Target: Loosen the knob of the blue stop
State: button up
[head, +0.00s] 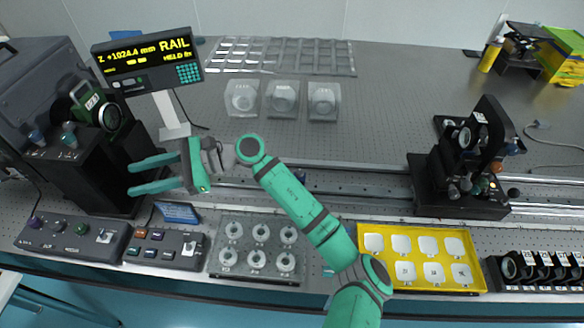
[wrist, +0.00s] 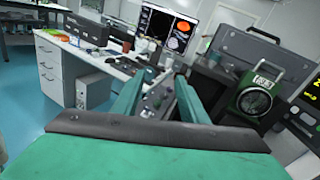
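My gripper (head: 130,180) is open and empty at the left of the head view. It points left towards a black housing, with its two green fingers well apart. In the wrist view my gripper (wrist: 157,88) also shows open, with nothing between the fingers. I cannot clearly make out the blue stop or its knob. A small dark bluish piece (head: 301,177) sits by the rail (head: 350,187), right of my gripper and partly beside my arm; it is too small to identify. A blue labelled plate (head: 178,212) lies below my gripper, apart from it.
A rail display (head: 148,62) and a black housing (head: 85,160) stand at the left. Control boxes (head: 165,248), a grey tray (head: 258,272) and a yellow tray (head: 365,278) line the front. A black optical mount (head: 462,200) stands on the rail. The table behind the rail has free room.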

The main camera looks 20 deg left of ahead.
jog(key=w+d+f+n+t+h, duration=0.2)
jog(key=w+d+f+t+h, duration=0.15)
jog(key=w+f, duration=0.3)
jog(key=n+t+h, duration=0.3)
jog(key=t+h, duration=0.4)
jog(key=h, duration=0.3)
send_over(300, 171)
jog(key=f, duration=0.1)
notch_tip(300, 171, down, 11)
jog(key=shift+s+r, duration=0.15)
jog(key=shift+r, duration=0.05)
jog(key=shift+c, duration=0.5)
grip_shut()
